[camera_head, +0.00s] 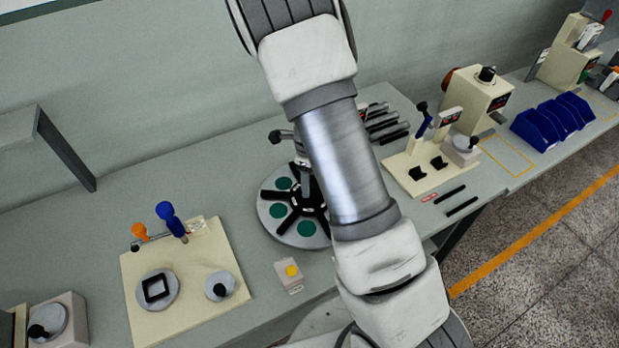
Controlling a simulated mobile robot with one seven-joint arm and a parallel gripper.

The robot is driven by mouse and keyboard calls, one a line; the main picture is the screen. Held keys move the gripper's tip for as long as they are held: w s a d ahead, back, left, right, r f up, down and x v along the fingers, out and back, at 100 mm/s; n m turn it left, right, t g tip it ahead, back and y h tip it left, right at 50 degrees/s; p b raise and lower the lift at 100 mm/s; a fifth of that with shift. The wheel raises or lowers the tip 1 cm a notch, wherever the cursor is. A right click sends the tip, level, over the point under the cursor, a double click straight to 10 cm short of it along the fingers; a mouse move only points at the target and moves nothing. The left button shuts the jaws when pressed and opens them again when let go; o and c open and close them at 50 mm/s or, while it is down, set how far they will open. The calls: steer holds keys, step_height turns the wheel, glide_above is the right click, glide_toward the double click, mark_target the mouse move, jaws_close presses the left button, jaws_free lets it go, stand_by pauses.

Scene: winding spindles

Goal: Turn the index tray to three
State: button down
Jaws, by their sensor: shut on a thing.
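The index tray (277,223) is a round grey disc with green round spots and a black spoked piece on top. It sits on the bench near the middle of the head view. My arm crosses in front of it and hides its right part. A small grey post (304,172) rises above its centre, partly behind my arm. A black knob on a short bar (275,136) sticks out to the left behind the arm. No tray number can be read. My gripper is hidden behind my arm or out of the picture, so its hold on anything does not show.
A cream board (215,262) with blue and orange handles stands left of the tray. A small block with a yellow button (290,271) is in front. Grey rods (386,123) lie behind the arm. A cream fixture (433,163) and blue bins (553,122) are to the right.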

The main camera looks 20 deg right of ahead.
steer(key=shift+w+r+m+p, duration=0.1)
steer(key=shift+r+m+p, duration=0.05)
steer(key=shift+m+p, duration=1.55)
steer(key=shift+m, duration=0.9)
steer(key=shift+c, duration=1.4)
jaws_free()
step_height(320, 180, up, 17)
steer(key=shift+p, duration=0.45)
steer(key=shift+r, duration=0.1)
